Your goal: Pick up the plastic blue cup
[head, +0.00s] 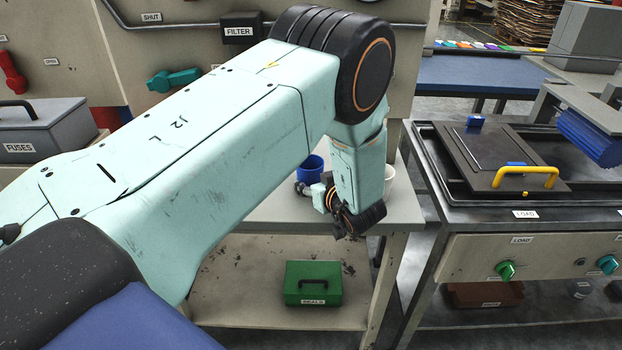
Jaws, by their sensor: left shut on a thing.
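The blue plastic cup (311,167) is upright at the grey shelf top, partly covered by my left arm. My left gripper (310,190) reaches down at the cup, its fingers shut on it at the near side. I cannot tell whether the cup's base touches the shelf. My right gripper is out of view.
A white cup (390,178) stands right of my wrist, partly hidden. A green box (313,283) sits on the lower shelf. The press bench (560,218) with a yellow-handled lid (510,160) is at right. A grey FUSES box (45,128) is at left.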

